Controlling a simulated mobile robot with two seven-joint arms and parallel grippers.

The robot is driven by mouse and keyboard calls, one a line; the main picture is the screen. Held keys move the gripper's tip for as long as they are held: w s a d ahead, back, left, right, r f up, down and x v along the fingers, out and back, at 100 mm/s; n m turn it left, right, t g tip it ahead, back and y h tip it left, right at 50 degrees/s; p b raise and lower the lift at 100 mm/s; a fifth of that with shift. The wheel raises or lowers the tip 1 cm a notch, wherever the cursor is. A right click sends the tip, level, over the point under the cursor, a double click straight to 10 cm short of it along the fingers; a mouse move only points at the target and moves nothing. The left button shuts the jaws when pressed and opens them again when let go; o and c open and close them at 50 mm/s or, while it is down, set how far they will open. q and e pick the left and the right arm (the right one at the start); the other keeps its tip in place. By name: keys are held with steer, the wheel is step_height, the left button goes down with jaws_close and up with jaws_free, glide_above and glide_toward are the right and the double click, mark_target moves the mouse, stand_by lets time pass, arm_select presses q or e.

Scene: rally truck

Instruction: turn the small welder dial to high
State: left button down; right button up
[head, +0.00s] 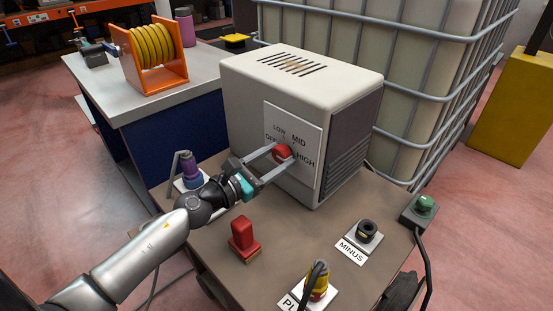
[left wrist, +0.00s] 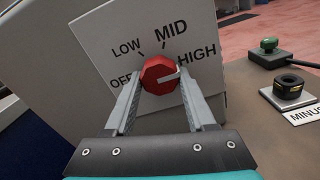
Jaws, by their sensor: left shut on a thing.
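The small dial is a red faceted knob (head: 284,151) on a white label plate (head: 311,139) on the front of the white welder box (head: 253,94). The plate reads OFF, LOW, MID and HIGH. In the left wrist view, the red knob (left wrist: 157,70) has a white pointer line that points right and slightly up, toward the HIGH label (left wrist: 197,55). My left gripper (head: 281,155) is shut on the knob, one finger on each side; it also shows in the left wrist view (left wrist: 160,78). My right gripper is not in view.
On the brown bench top (head: 283,234) stand a red block (head: 242,236), a MINUS socket (head: 366,232), a red-and-yellow plug (head: 318,282) and a purple fitting (head: 190,169). A green button box (head: 421,208) sits at the right. A caged tank (head: 425,75) stands behind the welder.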

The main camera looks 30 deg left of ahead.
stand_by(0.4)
arm_select(q)
steer(key=shift+c, duration=1.2)
jaws_free()
steer(key=shift+s+a+f, duration=0.1)
steer(key=shift+s+a, duration=0.1)
steer(key=shift+s, duration=0.25)
steer(key=b+v, duration=0.1)
steer(key=v, duration=1.3)
steer(key=shift+b, duration=0.35)
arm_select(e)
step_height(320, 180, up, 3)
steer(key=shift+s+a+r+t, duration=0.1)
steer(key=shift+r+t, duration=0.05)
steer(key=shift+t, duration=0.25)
arm_select(q)
steer(key=shift+s, duration=0.15)
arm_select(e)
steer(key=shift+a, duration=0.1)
arm_select(q)
steer(key=shift+a, duration=0.1)
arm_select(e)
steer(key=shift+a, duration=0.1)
